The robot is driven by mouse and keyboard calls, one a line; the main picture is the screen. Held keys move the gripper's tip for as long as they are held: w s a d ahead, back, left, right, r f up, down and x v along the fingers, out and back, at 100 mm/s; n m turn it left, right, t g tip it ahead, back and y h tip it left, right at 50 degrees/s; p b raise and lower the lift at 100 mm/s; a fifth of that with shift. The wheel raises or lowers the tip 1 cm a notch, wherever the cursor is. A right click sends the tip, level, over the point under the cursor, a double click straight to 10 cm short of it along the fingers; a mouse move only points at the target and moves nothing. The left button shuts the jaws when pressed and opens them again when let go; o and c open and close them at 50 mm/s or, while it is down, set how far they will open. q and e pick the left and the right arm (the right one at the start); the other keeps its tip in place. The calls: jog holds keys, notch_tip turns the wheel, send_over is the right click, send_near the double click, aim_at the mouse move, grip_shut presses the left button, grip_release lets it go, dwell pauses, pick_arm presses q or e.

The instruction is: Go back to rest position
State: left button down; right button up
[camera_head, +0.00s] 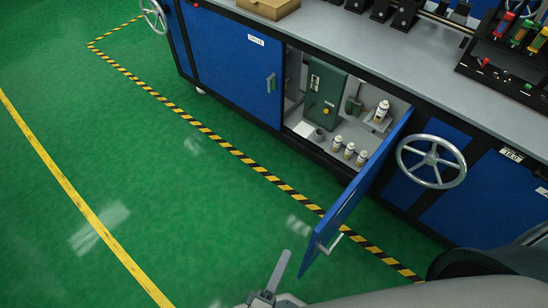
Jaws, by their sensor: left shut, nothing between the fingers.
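My left gripper (282,260) shows at the bottom centre, with its fingers together and pointing up over the green floor. It is empty. It is apart from the open blue cabinet door (345,215), which stands to its right and swings out from the machine. The door's handle (330,243) is near the gripper but a gap shows between them. My right gripper is out of view.
The open cabinet (395,103) holds a green box (322,95) and several small bottles (349,151). A handwheel (431,161) sticks out right of the door. Yellow-black floor tape (235,152) runs along the machine. Green floor at left is clear.

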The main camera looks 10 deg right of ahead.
pick_arm(q)
jog(key=s+a+f+m+g+y, duration=0.1)
jog(key=a+f+m+g+y, duration=0.1)
jog(key=a+f, duration=0.5)
jog(key=a+f+m+g+y, duration=0.2)
jog(key=a+f+m, duration=0.1)
jog(key=f, duration=0.7)
jog(key=s+a+f+m+g+y, duration=0.1)
jog(key=a+f+m+g+y, duration=0.1)
jog(key=a+f, duration=0.5)
jog(key=s+a+f+m+g+y, duration=0.4)
jog(key=s+a+f+m+g, duration=0.2)
jog(key=s+a+f, duration=1)
jog(key=s+f, duration=0.1)
jog(key=s, duration=0.2)
jog(key=shift+s+a+g+y, duration=0.25)
jog(key=shift+a+g+y, duration=0.15)
jog(key=shift+w, duration=0.1)
